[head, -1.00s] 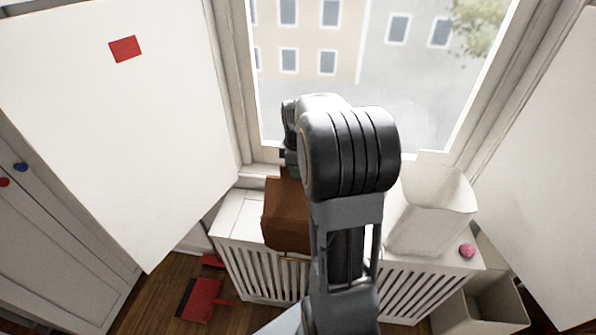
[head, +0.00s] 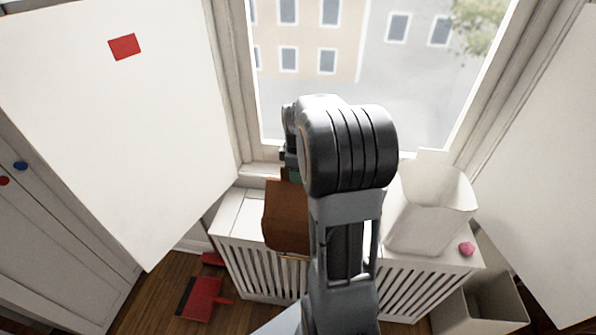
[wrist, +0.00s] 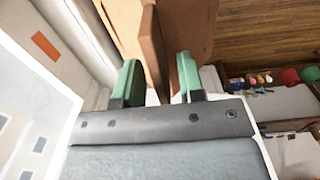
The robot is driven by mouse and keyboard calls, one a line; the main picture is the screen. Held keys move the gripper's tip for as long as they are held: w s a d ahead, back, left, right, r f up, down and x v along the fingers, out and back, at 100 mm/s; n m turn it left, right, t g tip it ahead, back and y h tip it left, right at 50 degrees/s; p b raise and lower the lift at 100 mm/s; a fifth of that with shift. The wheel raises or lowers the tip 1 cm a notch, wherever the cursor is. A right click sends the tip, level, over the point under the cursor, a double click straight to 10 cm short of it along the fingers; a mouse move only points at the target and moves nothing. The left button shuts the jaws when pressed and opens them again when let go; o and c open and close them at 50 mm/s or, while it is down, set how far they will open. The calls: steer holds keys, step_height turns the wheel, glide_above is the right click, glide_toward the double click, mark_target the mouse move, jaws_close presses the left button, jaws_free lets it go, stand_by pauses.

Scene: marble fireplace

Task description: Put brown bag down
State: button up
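The brown bag (head: 285,215) is upright at the white radiator cover (head: 232,215) below the window, left of my arm. Its lower edge overlaps the cover's front edge in the head view, and its contact there is hard to tell. My gripper (wrist: 157,78) is at the top of the bag, which also shows in the wrist view (wrist: 153,45). The two green fingers are spread apart, with a thin brown part of the bag between them and a gap visible beside it. In the head view my arm hides most of the gripper and the bag's right side.
A white bin (head: 430,210) and a small pink object (head: 466,249) are on the cover's right side. A grey open box (head: 480,310) stands on the floor at right. A red dustpan (head: 200,298) lies at left. White panels flank the window; the cover's left end is clear.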

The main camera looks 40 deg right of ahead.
step_height(320, 180, up, 12)
steer(key=s+a+f+m+t, duration=0.2)
steer(key=s+a+m, duration=0.2)
steer(key=a, duration=0.5)
steer(key=s+a+f+m+t, duration=0.2)
steer(key=s+a+m, duration=0.3)
steer(key=s+a, duration=0.3)
steer(key=shift+s+a+f, duration=0.4)
steer(key=shift+s+f, duration=0.1)
